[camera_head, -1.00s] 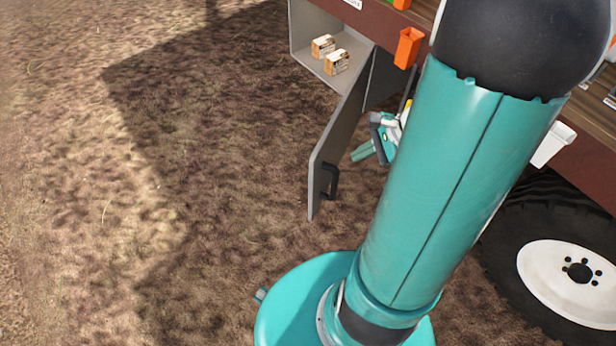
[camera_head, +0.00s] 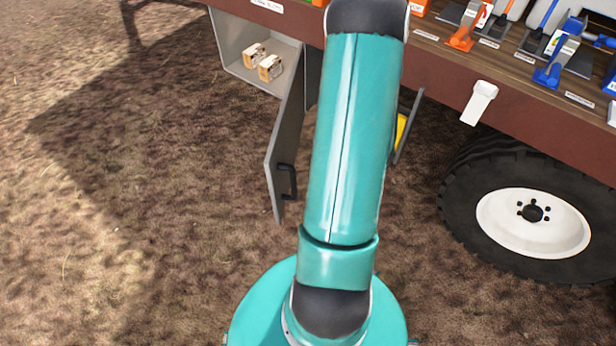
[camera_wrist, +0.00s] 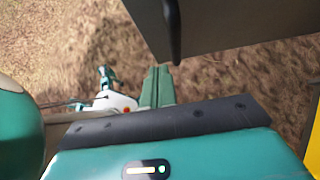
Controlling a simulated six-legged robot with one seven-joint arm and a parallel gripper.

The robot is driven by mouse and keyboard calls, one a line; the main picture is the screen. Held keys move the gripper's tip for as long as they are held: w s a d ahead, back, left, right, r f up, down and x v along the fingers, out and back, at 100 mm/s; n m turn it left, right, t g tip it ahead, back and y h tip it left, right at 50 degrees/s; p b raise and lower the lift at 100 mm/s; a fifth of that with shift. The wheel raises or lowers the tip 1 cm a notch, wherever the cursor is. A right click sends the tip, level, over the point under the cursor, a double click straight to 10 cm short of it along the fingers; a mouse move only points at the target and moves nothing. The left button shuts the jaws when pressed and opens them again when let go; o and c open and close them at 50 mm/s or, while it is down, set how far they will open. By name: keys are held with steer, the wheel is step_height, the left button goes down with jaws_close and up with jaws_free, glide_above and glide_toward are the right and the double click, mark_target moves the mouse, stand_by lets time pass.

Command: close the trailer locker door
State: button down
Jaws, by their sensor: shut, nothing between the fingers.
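The grey trailer locker door (camera_head: 287,135) stands open, swung out from the locker (camera_head: 233,42) under the trailer bed. Its black handle (camera_head: 288,181) is on the right-hand face. In the wrist view the grey door (camera_wrist: 230,22) spans the top, with the dark handle (camera_wrist: 172,30) hanging down in front of my gripper. My gripper (camera_wrist: 157,80) shows there as green fingers close together, empty, just below the handle's end; I cannot tell whether they touch. In the head view my arm hides the gripper.
Two small boxes (camera_head: 262,62) sit inside the locker. The trailer's brown side (camera_head: 450,85) runs to the right, with tools on its bed. A black-tyred wheel (camera_head: 532,215) stands at the right. Bare ground (camera_head: 130,220) lies open at the left.

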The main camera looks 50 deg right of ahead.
mark_target(277, 187)
steer(key=w+a+f, duration=0.1)
steer(key=w, duration=0.1)
steer(key=w+a+f, duration=0.2)
steer(key=w, duration=0.1)
steer(key=w+a+f, duration=0.1)
steer(key=w+f, duration=0.1)
steer(key=shift+w+a+f, duration=0.1)
steer(key=shift+w+a, duration=0.1)
steer(key=shift+w, duration=0.05)
steer(key=shift+w+a, duration=0.2)
steer(key=shift+w, duration=0.15)
